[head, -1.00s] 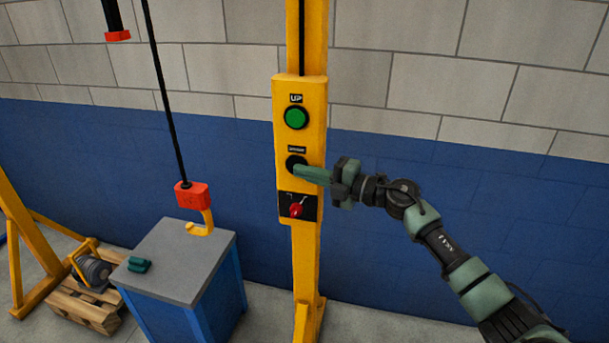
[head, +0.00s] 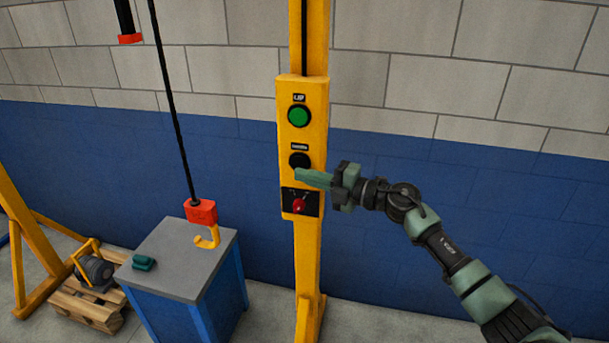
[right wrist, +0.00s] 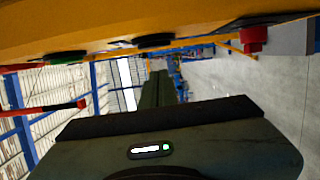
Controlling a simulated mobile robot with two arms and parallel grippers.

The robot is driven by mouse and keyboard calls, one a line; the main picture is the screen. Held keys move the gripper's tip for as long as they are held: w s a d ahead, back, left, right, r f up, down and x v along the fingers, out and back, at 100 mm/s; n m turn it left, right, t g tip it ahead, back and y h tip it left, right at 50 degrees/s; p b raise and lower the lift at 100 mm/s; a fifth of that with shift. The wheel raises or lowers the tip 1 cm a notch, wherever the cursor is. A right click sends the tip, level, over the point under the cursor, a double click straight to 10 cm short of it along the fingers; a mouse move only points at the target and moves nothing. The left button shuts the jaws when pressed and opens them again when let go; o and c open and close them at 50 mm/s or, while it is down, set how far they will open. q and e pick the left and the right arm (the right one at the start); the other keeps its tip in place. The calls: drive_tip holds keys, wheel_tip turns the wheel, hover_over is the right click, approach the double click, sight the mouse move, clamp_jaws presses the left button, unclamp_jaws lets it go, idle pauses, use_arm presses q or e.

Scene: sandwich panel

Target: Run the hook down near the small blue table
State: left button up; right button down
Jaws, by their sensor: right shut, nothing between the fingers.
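The yellow hook (head: 208,239) hangs under a red block (head: 201,211) on a black cable. In the head view it overlaps the back right of the grey top of the small blue table (head: 180,285); I cannot tell whether it touches. The yellow control panel (head: 288,130) has a green UP button (head: 299,116), a black button (head: 300,157) below it and a red switch (head: 299,205). My right gripper (head: 299,174) is shut and empty, its tip at the lower edge of the black button; contact is unclear. The right wrist view shows the panel (right wrist: 130,22) close by.
A dark green object (head: 144,263) lies on the table's left side. A winch (head: 96,271) sits on a wooden pallet (head: 88,305) at the left, beside a yellow frame (head: 18,240). The panel's yellow post (head: 306,260) stands right of the table, before a blue and grey wall.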

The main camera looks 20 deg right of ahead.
use_arm(q)
drive_tip(key=f+b, duration=0.4)
drive_tip(key=shift+s+f+b, duration=0.25)
drive_tip(key=shift+b, duration=0.05)
use_arm(e)
drive_tip(key=v, duration=1)
drive_tip(key=shift+a+f, duration=0.15)
drive_tip(key=shift+a, duration=0.1)
use_arm(q)
drive_tip(key=shift+a, duration=0.2)
use_arm(e)
drive_tip(key=shift+s, duration=0.2)
use_arm(q)
drive_tip(key=shift+w, duration=0.1)
